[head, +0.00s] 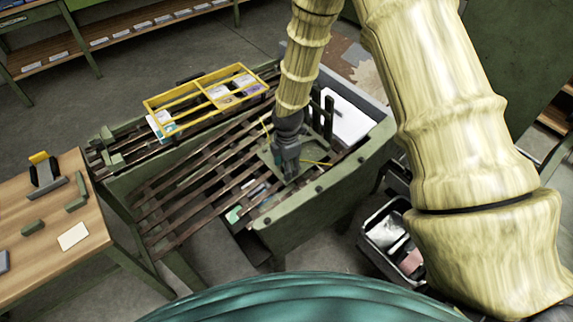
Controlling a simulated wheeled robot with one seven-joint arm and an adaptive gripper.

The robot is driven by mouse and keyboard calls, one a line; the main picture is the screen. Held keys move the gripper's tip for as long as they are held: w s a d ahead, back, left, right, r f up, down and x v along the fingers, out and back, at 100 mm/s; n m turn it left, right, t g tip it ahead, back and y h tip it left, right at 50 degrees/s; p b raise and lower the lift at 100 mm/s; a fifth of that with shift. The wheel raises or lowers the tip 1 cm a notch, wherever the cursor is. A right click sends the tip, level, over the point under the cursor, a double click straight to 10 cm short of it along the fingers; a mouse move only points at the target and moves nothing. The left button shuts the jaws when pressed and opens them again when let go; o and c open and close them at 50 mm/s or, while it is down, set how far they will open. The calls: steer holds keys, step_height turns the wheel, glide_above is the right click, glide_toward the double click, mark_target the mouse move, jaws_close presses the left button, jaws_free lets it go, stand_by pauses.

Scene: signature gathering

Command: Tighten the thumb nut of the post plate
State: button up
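My gripper (287,165) points down at the right end of the slatted machine bed (190,180). Its fingers are small and dark here, and I cannot tell whether they are open or shut. A flat grey-green plate (314,172) lies under and around the fingers, with thin yellow lines near it; it may be the post plate. Dark upright posts (328,113) stand just behind and to the right of the gripper. I cannot make out the thumb nut; it is too small or hidden by the gripper. Contact between fingers and plate cannot be judged.
A yellow frame (205,92) with papers lies across the bed's far side. A curved green rail (325,199) bounds the near right side. A wooden table (45,255) with small blocks is at left. A bin (372,222) stands on the floor at right.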

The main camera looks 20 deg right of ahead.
steer(key=shift+f, duration=0.1)
steer(key=shift+c, duration=0.3)
steer(key=c, duration=1)
steer(key=shift+o, duration=0.2)
steer(key=m, duration=0.4)
steer(key=shift+s+m+t+b, duration=0.1)
steer(key=shift+m+t+b, duration=0.2)
steer(key=shift+t, duration=0.1)
steer(key=m, duration=0.4)
steer(key=shift+m+t+b, duration=0.3)
steer(key=m, duration=0.4)
steer(key=shift+s+a+t+h, duration=0.1)
steer(key=shift+s+t+h, duration=0.05)
steer(key=shift+t+h, duration=0.2)
steer(key=shift+a+m+h+b, duration=0.1)
steer(key=shift+m+h+b, duration=0.25)
steer(key=shift+m, duration=1.95)
